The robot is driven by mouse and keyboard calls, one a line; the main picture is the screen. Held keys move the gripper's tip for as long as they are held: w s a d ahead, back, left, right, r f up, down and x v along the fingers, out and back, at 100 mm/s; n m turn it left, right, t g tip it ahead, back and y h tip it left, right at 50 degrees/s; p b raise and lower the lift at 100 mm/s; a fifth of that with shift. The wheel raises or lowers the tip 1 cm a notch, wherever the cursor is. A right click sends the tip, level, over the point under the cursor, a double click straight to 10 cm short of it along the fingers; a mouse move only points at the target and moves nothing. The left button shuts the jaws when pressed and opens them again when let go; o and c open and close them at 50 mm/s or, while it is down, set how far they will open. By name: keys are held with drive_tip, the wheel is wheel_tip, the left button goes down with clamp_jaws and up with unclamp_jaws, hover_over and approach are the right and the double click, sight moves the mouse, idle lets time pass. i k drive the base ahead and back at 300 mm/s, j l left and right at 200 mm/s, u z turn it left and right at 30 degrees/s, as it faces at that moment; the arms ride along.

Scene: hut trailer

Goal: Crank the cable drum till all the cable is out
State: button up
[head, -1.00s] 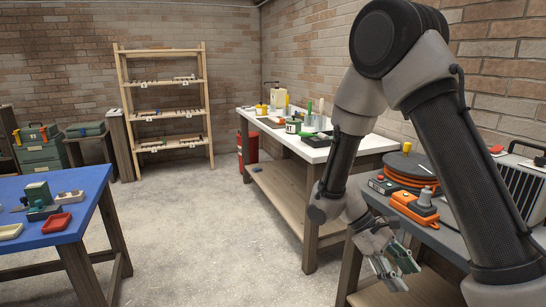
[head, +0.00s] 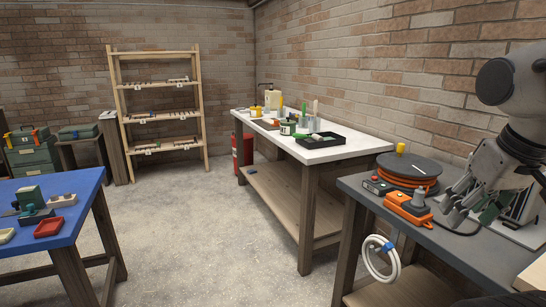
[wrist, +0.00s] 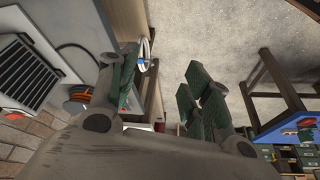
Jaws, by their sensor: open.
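The cable drum (head: 412,164) lies flat on the grey bench, with a dark disc on top and orange cable (head: 408,184) wound below it. A yellow knob (head: 401,148) stands up at the disc's far edge. My gripper (head: 468,212) is open and empty, to the right of the drum and apart from it, over the bench. In the wrist view my gripper (wrist: 160,85) shows two spread green-padded fingers with nothing between them. Part of the drum's orange cable (wrist: 80,93) shows at left there, partly hidden by a finger.
An orange-and-grey device (head: 408,206) and a small dark box with a red button (head: 378,185) sit before the drum. A white hose loop (head: 382,262) hangs at the bench's front edge. A white-topped bench (head: 335,151) and a blue table (head: 75,185) stand beyond open floor.

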sight(405, 172)
drive_tip(key=i+j, duration=0.35)
drive_tip(key=i+j+z, duration=0.1)
drive_tip(key=i+j, duration=0.25)
drive_tip(key=j, duration=0.15)
drive_tip(key=i+j, duration=0.3)
drive_tip(key=j, duration=0.15)
drive_tip(key=i+j+z, duration=0.1)
drive_tip(key=i+j, duration=0.25)
drive_tip(key=j, duration=0.15)
drive_tip(key=i+j, duration=0.3)
drive_tip(key=j, duration=0.15)
drive_tip(key=j+z, duration=0.1)
drive_tip(key=z, duration=1.45)
drive_tip(key=i+j, duration=0.1)
drive_tip(key=i, duration=0.25)
drive_tip(key=i+z, duration=0.15)
drive_tip(key=i, duration=0.15)
drive_tip(key=j, duration=0.05)
